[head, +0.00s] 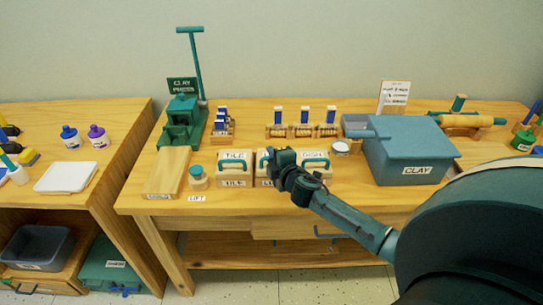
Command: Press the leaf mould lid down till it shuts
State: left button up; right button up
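Three wooden moulds with teal handles stand in a row near the table's front edge. The middle one, between the tile mould (235,170) and the dish mould (318,167), is the leaf mould (262,170); only its left side and the start of its label show. My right gripper (279,164) is over the leaf mould and hides most of it, including most of its lid. I cannot tell how far the lid is down or whether the gripper touches it. The fingertips are hidden too. My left gripper is not in view.
A teal clay press (183,118) and a wooden block (167,172) are at the left of the table (150,130). A small jar (198,178) stands next to the tile mould. A large clay bin (410,150) is at the right. Stamps (303,128) stand behind the moulds.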

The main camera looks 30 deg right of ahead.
jog(key=shift+w, duration=0.3)
jog(key=shift+c, duration=0.3)
grip_shut()
jog(key=shift+d, duration=0.1)
